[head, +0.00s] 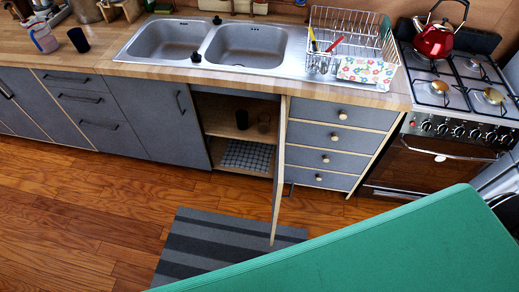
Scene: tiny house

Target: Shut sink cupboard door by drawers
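The sink cupboard door (280,165) stands wide open in the head view, seen nearly edge-on. It sticks out into the room from its hinge side next to the grey drawers (334,137) with round wooden knobs. The open cupboard (225,112) below the sink shows a shelf with a dark glass (264,122) and a checked cloth (246,155) lower down. The door's outer face and its handle are mostly hidden, though a dark handle end shows low by the drawers. Neither of my grippers is in view.
A green surface (400,250) fills the lower right foreground, close to the door's lower end. A striped grey mat (210,245) lies on the wooden floor (90,215), which is clear at left. A gas stove (450,130) stands right of the drawers.

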